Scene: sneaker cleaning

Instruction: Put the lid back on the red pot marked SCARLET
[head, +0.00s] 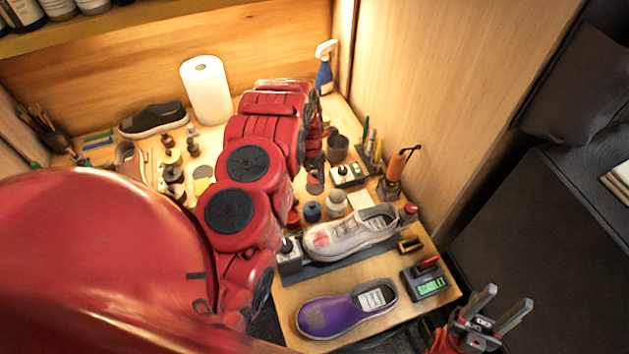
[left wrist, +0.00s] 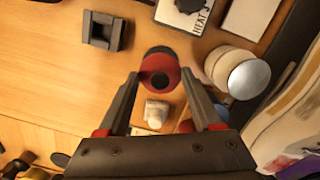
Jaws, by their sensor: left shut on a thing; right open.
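My left gripper (left wrist: 160,80) is shut on a red round lid (left wrist: 147,66) with a dark centre, held between its fingertips in the left wrist view. In the head view my red left arm hides most of that gripper. The lid is apart from the pot. My right gripper (head: 497,311) is open and empty at the lower right, off the table.
A blue pot (head: 312,211) and a white pot (head: 336,206) stand close beside the red pot. A whitish sneaker (head: 345,238) on a dark mat and a purple shoe (head: 330,315) lie nearer. A dark square holder (left wrist: 103,31) stands left of the lid in the wrist view.

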